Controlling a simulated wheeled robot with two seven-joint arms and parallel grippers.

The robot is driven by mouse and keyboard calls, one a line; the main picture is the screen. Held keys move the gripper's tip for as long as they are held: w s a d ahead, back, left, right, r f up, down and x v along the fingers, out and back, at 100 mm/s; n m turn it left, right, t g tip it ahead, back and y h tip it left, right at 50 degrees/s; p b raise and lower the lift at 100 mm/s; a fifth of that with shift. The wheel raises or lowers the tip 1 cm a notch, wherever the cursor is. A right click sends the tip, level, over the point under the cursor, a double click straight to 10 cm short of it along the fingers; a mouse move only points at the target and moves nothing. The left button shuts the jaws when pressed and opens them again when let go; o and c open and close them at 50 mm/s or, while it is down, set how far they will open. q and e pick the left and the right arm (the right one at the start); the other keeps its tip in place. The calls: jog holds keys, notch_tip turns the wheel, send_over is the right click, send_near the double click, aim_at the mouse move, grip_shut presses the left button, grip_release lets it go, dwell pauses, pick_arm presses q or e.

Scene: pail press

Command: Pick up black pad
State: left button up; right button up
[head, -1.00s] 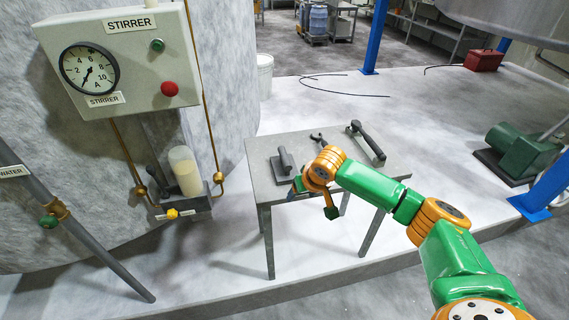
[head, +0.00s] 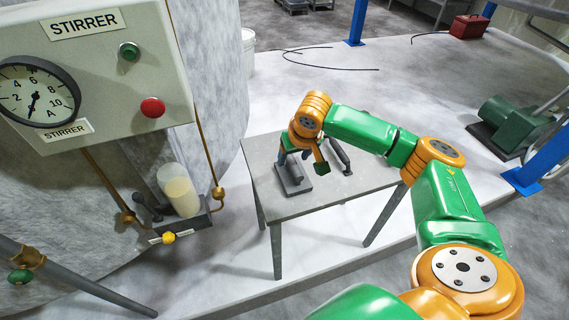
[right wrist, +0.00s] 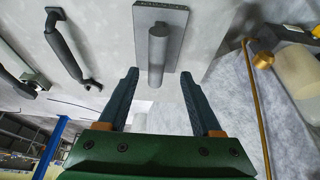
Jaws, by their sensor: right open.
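The black pad, a flat dark grey plate with a round bar handle, lies on the left part of the small grey table in the head view (head: 298,187). It also shows in the right wrist view (right wrist: 176,28), its handle pointing down the picture. My right gripper (head: 290,158) is just over the pad in the head view. In the right wrist view its two blue fingers (right wrist: 158,80) are spread apart, with the handle end between and beyond their tips. Nothing is held. My left gripper is not in view.
A dark bar-handled tool (head: 340,156) lies right of the pad on the table (head: 325,205). Another tool (right wrist: 20,72) lies beyond it. The stirrer panel (head: 95,80) and a jar (head: 179,190) stand at the left. The table's front part is clear.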

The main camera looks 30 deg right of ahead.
aim_at(295, 165)
jog(key=f, duration=0.3)
jog(key=d+f, duration=0.1)
jog(key=shift+w+f+p, duration=0.2)
jog(key=shift+w+p, duration=0.1)
jog(key=shift+p, duration=0.1)
jog(key=shift+w+f, duration=0.25)
jog(key=shift+w, duration=0.15)
jog(key=shift+s, duration=0.1)
jog(key=shift+s, duration=0.1)
jog(key=shift+f, duration=0.2)
grip_shut()
